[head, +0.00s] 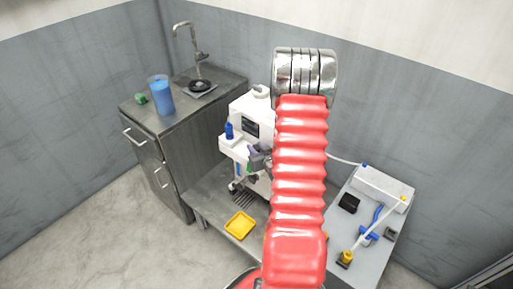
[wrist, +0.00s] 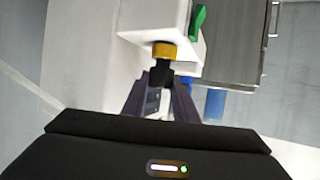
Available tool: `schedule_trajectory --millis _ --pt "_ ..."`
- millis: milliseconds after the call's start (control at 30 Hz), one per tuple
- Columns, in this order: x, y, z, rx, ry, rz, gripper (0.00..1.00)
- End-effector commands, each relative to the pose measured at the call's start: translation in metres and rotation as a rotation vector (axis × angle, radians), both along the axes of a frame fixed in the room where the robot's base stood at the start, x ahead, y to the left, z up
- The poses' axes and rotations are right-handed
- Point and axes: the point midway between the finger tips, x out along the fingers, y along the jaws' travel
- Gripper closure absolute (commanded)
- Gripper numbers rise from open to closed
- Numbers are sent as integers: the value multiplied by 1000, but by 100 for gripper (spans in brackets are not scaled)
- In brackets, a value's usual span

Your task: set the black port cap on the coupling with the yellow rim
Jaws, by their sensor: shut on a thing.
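The white machine (head: 252,108) stands on the bench in the head view. The wrist view shows its white body (wrist: 155,20) close up, with the yellow-rimmed coupling (wrist: 164,50) on it. My gripper (wrist: 161,78) is shut on the black port cap (wrist: 161,72), right at the yellow rim. The cap looks in line with the coupling; whether it touches or is seated I cannot tell. In the head view my gripper (head: 260,158) is at the machine's front, partly behind my red arm, and the cap and coupling cannot be made out there.
A green lever (wrist: 198,22) sits beside the coupling. A blue bottle (head: 230,130) is on the machine, and a yellow tray (head: 240,225) lies on the bench below. The sink counter (head: 180,118) with a blue jug (head: 161,97) is left; a side table (head: 383,250) with fittings is right.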

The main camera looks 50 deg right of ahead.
Motion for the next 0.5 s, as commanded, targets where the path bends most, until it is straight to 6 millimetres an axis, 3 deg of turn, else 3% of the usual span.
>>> schedule_trajectory --millis 500 --pt "0 0 -7 0 0 0 95"
